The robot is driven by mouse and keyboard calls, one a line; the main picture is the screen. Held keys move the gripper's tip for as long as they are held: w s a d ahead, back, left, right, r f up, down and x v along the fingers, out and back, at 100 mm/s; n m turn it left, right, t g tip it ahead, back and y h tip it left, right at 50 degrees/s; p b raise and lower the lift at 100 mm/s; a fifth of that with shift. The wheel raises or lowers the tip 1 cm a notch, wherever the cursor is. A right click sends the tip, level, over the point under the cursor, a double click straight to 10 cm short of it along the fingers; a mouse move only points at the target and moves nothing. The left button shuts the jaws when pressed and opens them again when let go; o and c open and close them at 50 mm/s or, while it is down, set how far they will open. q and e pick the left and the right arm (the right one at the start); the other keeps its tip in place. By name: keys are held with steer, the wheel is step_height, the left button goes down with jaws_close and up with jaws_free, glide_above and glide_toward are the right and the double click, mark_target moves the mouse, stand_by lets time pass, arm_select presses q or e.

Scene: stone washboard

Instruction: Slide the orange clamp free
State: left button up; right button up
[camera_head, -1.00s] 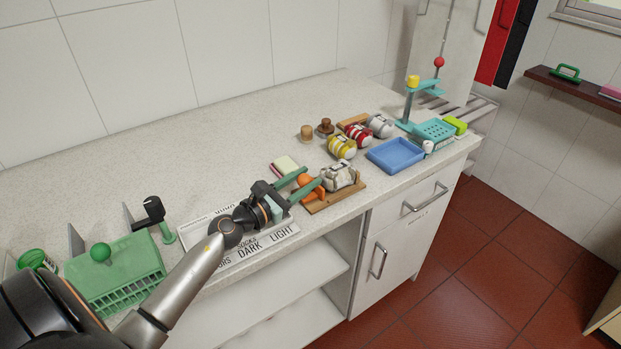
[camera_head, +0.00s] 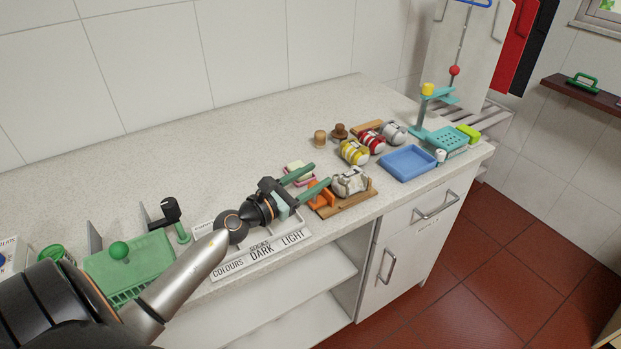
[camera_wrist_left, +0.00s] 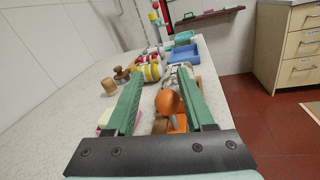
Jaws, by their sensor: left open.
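The orange clamp (camera_head: 319,194) stands at the left end of a small wooden board (camera_head: 353,203), beside a grey-white bundle (camera_head: 350,181). My left gripper (camera_head: 320,173) is open and empty, with green fingers reaching over the counter at the clamp. The near finger partly hides the clamp's top in the head view. In the left wrist view, the clamp's round orange knob (camera_wrist_left: 167,103) shows between the two spread fingers, closer to the right one. I cannot tell exactly how deep it sits between them. My right gripper is not in view.
Yellow (camera_head: 354,152) and red (camera_head: 371,142) bundles, wooden knobs (camera_head: 320,138) and a blue tray (camera_head: 407,162) stand farther right. A labelled sorting tray (camera_head: 265,254) lies below the wrist. The counter behind is clear.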

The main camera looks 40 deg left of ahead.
arm_select(q)
steer(key=s+d+r+p, duration=0.1)
steer(key=s+d+r, duration=0.6)
steer(key=s+r, duration=0.3)
steer(key=shift+s+d+p, duration=0.4)
steer(key=shift+s, duration=0.45)
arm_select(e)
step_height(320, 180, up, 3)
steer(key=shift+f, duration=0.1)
arm_select(q)
steer(key=s+d+f+m+g, duration=0.3)
steer(key=s+f+m, duration=0.1)
steer(key=f+m, duration=0.7)
steer(key=s+d+f+m+g, duration=0.2)
steer(key=s+d+f+m, duration=0.2)
steer(key=f+m, duration=0.6)
steer(key=s+d+f+m+g+y, duration=0.1)
steer(key=s+d+f+m+g, duration=0.2)
steer(key=f+m, duration=0.8)
steer(key=shift+s+d+f+m+g, duration=0.15)
steer(key=shift+s+f+m+g, duration=0.2)
steer(key=shift+s+m, duration=0.4)
